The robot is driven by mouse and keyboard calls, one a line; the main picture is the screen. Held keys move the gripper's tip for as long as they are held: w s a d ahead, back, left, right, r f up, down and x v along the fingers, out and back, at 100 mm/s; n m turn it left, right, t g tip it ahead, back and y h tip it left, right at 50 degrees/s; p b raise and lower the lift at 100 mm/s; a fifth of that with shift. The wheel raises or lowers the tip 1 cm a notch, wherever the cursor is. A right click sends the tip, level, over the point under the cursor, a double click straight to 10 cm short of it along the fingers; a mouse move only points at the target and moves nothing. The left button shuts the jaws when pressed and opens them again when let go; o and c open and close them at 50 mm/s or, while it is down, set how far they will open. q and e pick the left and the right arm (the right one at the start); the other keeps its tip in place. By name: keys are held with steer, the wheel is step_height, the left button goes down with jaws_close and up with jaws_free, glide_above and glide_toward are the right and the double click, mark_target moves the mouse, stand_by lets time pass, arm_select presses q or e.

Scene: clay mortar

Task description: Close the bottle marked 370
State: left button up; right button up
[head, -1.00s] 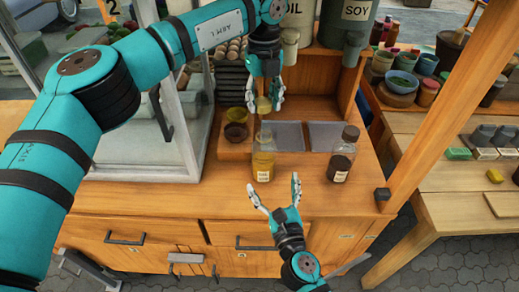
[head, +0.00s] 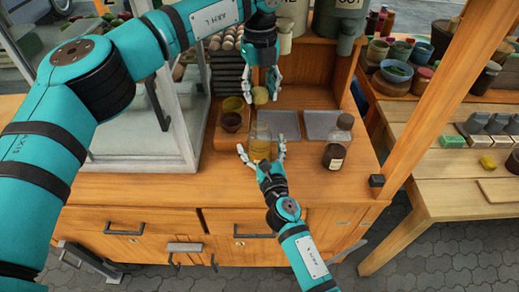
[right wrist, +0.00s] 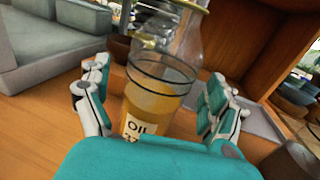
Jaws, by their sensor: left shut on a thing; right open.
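The glass bottle (head: 261,137) with yellow liquid stands upright near the counter's front. In the right wrist view its label (right wrist: 138,130) reads "OIL" with a partly hidden number beginning 37. My left gripper (head: 263,86) is shut on a small yellowish cap (head: 260,96), held above and apart from the bottle's open top. My right gripper (head: 261,149) is open, with one finger on each side of the bottle; it also shows in the right wrist view (right wrist: 155,100). I cannot tell whether its fingers touch the glass.
A dark, capped bottle (head: 337,145) stands to the right on the wooden counter (head: 310,185). Two grey panels (head: 285,125) lie behind. A glass case (head: 150,130) stands left, and a wooden post (head: 430,100) right.

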arm_select(q)
steer(key=shift+s, duration=0.1)
arm_select(e)
steer(key=shift+w+a, duration=0.2)
steer(key=shift+w, duration=0.45)
steer(key=c, duration=1.8)
arm_select(q)
steer(key=shift+f, duration=2.45)
steer(key=shift+f, duration=0.85)
steer(key=shift+f, duration=0.55)
